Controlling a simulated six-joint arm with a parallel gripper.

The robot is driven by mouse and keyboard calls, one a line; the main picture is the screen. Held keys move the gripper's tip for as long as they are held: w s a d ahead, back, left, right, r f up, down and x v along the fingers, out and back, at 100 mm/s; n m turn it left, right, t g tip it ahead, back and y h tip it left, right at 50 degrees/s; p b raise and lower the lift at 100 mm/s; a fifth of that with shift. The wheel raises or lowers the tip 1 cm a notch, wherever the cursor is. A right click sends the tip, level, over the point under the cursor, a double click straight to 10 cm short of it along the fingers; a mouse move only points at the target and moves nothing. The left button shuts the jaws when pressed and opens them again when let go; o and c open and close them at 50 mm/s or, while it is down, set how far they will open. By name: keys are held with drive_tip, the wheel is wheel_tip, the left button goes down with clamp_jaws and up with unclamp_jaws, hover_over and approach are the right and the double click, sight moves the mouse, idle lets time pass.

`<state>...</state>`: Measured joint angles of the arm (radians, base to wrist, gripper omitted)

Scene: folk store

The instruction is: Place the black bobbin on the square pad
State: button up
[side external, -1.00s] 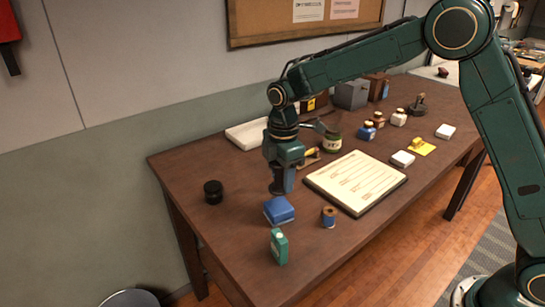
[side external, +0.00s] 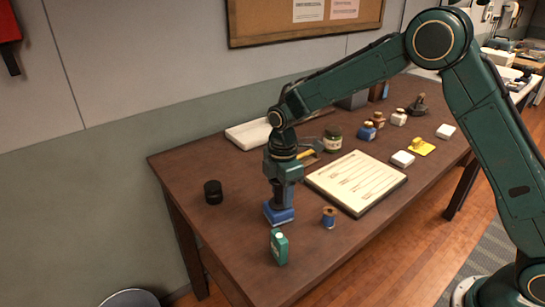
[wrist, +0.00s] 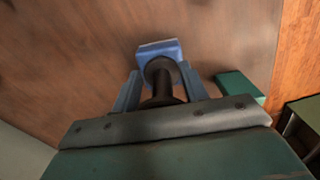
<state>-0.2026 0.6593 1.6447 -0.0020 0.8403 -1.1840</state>
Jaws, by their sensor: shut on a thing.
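My gripper (side external: 283,195) points down over the front left part of the table and is shut on the black bobbin (wrist: 161,83). In the wrist view the bobbin's dark flanged spool shape stands between the two blue-grey fingers, and its far end overlaps the blue square pad (wrist: 150,48). In the side view the pad (side external: 271,215) lies directly below the gripper, partly hidden by it. The bobbin is mostly hidden by the fingers there. I cannot tell whether the bobbin touches the pad.
A green bottle (side external: 279,247) stands close in front of the pad, and a blue-and-brown spool (side external: 329,217) to its right. A black jar (side external: 213,192) stands to the left. A paper board (side external: 356,183) lies to the right. Bare table lies between jar and pad.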

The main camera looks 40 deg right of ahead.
drive_tip(key=shift+f, duration=0.15)
drive_tip(key=o, duration=1)
wheel_tip(320, 180, up, 11)
drive_tip(key=shift+r, duration=0.7)
